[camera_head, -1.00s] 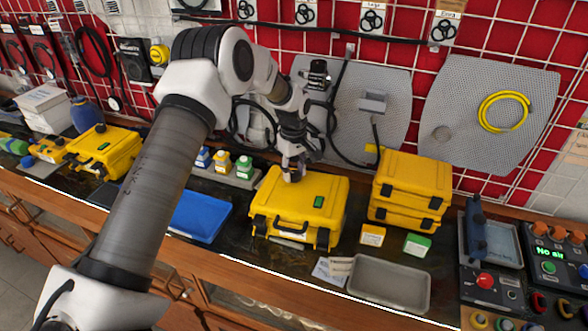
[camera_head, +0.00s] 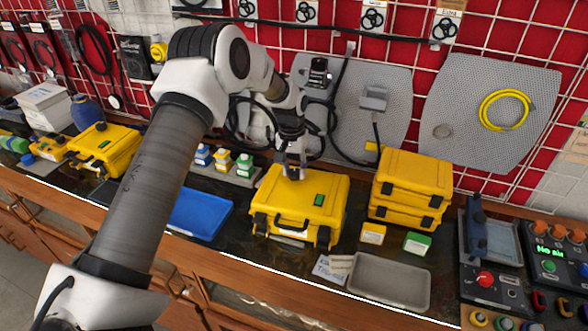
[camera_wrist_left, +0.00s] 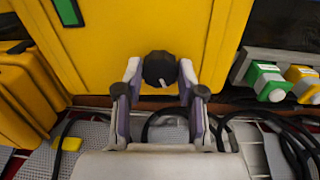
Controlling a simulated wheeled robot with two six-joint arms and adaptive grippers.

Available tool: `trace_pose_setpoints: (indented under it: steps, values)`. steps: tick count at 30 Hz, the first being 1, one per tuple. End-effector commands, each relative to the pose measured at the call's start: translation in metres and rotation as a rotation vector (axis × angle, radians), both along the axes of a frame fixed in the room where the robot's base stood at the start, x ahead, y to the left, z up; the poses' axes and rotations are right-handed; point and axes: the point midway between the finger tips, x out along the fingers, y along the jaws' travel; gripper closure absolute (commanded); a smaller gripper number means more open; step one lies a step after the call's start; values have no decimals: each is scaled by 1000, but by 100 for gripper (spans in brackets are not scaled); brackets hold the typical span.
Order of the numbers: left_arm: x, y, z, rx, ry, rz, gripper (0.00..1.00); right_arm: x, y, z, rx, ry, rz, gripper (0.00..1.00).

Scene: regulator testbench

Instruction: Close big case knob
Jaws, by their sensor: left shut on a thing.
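The big yellow case (camera_head: 270,200) lies closed on the bench in the middle of the head view. It has a black handle and latches on its front and a green label on its lid. My left gripper (camera_head: 294,174) points down at the case's rear edge. In the left wrist view the round black knob (camera_wrist_left: 160,69) sits on the yellow case (camera_wrist_left: 130,35), between the fingertips of my left gripper (camera_wrist_left: 160,82), which is shut on it. My right gripper is not in view.
Two stacked yellow cases (camera_head: 412,180) stand to the right, with a grey tray (camera_head: 390,284) in front of them. A blue tray (camera_head: 200,215) and a holder with small bottles (camera_head: 223,160) are to the left. Black cables (camera_wrist_left: 240,117) run behind the case.

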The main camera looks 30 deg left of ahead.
Motion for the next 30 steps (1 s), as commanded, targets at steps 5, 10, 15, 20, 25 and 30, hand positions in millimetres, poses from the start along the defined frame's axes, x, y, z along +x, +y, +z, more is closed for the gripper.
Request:
trace_pose_setpoints:
  steps: [5, 10, 15, 20, 25, 30]
  values:
    - [-2, -1, -4, -6, 2, -137, 96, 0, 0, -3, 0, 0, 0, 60]
    - [-2, -1, -4, -9, -2, -238, 96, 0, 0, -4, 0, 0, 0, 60]
    - [-2, -1, -4, -10, -4, -301, 96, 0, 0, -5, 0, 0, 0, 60]
    - [-2, -1, -4, -12, -5, -329, 96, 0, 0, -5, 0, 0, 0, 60]
    - [-2, -1, -4, -12, -5, -336, 96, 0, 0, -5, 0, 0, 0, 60]
    - [-2, -1, -4, -12, -5, -335, 96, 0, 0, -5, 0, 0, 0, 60]
